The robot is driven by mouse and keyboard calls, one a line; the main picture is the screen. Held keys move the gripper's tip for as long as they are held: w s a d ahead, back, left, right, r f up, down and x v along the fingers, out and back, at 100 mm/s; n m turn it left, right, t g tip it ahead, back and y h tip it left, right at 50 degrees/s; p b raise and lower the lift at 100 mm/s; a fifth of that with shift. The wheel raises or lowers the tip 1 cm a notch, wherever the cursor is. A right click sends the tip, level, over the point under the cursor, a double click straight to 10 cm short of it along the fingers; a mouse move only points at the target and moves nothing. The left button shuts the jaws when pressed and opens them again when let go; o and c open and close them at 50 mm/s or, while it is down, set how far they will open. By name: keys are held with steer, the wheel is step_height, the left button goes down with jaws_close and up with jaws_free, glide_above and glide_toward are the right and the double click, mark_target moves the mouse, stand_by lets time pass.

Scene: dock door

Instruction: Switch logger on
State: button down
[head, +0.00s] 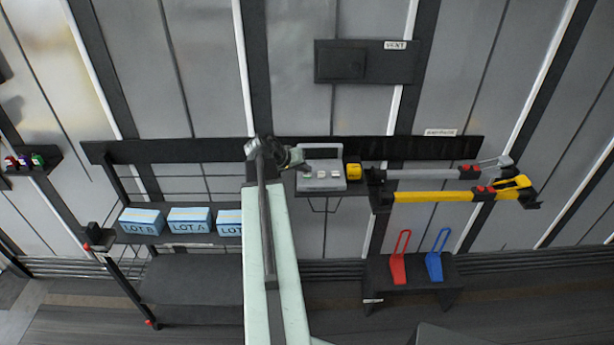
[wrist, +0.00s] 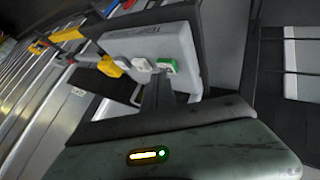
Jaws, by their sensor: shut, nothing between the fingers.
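The logger, a light grey box with a raised back panel (head: 320,154), stands on a small dark shelf. Its front carries white switches (head: 334,173). In the wrist view the logger (wrist: 150,45) is tilted and shows white switches (wrist: 141,65) and a green-and-white one (wrist: 167,66). My gripper (head: 304,166) is shut and empty at the logger's left side and covers part of its front. In the wrist view the narrow shut fingers (wrist: 158,84) point at the logger, just below the green switch. I cannot tell whether they touch it.
A yellow item (head: 353,172) sits right beside the logger. Blue lot boxes (head: 188,220) stand on the left shelf. Grey and yellow bars (head: 430,196) are at the right, above a stool with red (head: 397,268) and blue (head: 434,266) handled items. A dark box (head: 367,62) hangs above.

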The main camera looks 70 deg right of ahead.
mark_target(304, 175)
steer(key=shift+f, duration=0.25)
stand_by(0.4)
steer(key=shift+r+p, duration=0.75)
steer(key=shift+r, duration=0.2)
steer(key=shift+r, duration=0.1)
step_height(304, 175, up, 5)
steer(key=p, duration=0.5)
steer(key=shift+w, duration=0.1)
